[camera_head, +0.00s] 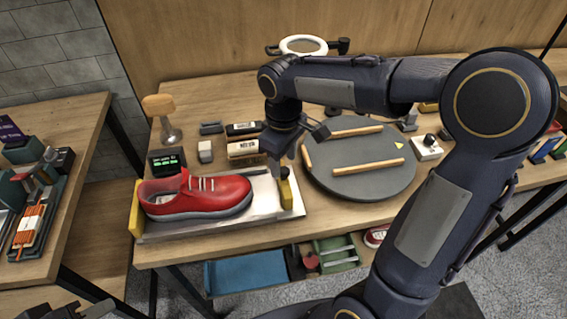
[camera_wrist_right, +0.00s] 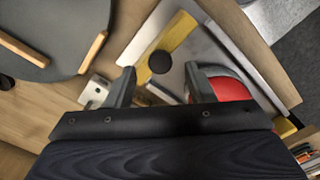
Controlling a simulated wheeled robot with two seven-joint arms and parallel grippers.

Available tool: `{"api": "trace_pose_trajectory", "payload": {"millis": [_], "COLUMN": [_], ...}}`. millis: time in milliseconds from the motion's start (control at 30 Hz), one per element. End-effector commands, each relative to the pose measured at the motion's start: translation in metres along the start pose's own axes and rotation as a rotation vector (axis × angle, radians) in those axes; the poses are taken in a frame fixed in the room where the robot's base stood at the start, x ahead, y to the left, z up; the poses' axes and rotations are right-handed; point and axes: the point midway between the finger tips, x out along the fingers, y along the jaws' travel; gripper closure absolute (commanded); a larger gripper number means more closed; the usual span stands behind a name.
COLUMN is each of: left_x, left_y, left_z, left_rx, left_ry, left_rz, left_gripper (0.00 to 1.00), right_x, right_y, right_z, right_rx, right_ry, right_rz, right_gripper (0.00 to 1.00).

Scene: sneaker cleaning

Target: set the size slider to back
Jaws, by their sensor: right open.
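The size slider is a yellow bar (camera_head: 291,196) with a round black knob, at the right end of a silver measuring plate (camera_head: 262,205). A red sneaker (camera_head: 205,195) lies on the plate, between this bar and a yellow end piece (camera_head: 136,208) at the left. My right gripper (camera_head: 284,168) points down over the slider. In the right wrist view my open jaws (camera_wrist_right: 163,82) stand either side of the black knob (camera_wrist_right: 160,62) on the yellow bar (camera_wrist_right: 178,35). I cannot tell whether they touch it. Dark parts at the lower left edge seem to be my left gripper (camera_head: 72,311), mostly cut off.
A grey turntable (camera_head: 372,187) with wooden strips lies right of the plate. A small display (camera_head: 167,161), a brush (camera_head: 162,115) and small boxes stand behind the shoe. An open drawer with a blue tray (camera_head: 245,272) is below the front edge.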

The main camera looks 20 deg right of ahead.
Motion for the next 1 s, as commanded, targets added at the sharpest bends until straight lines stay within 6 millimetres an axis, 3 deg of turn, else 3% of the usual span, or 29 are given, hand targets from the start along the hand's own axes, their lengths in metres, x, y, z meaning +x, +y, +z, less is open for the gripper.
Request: {"api": "trace_pose_trajectory", "payload": {"millis": [100,300,867,1000], "left_x": [-0.002,-0.003,-0.003,-0.003], "left_y": [0.001,0.001,0.002,0.002], "left_z": [-0.001,-0.002,-0.002,-0.002], "left_rx": [0.0,0.0,0.0,0.0], "left_ry": [0.0,0.0,0.0,0.0], "left_rz": [0.0,0.0,0.0,0.0], "left_gripper": [0.64,0.64,0.64,0.64], "right_x": [-0.024,-0.049,-0.054,-0.057], "right_y": [0.0,0.0,0.0,-0.003], "right_z": [-0.001,-0.001,0.0,0.012], "right_rx": [0.0,0.001,0.0,0.033], "right_ry": [0.005,0.003,0.001,0.029], "right_rz": [0.001,0.002,0.0,-0.007], "right_gripper": [0.51,0.51,0.51,0.51]}}
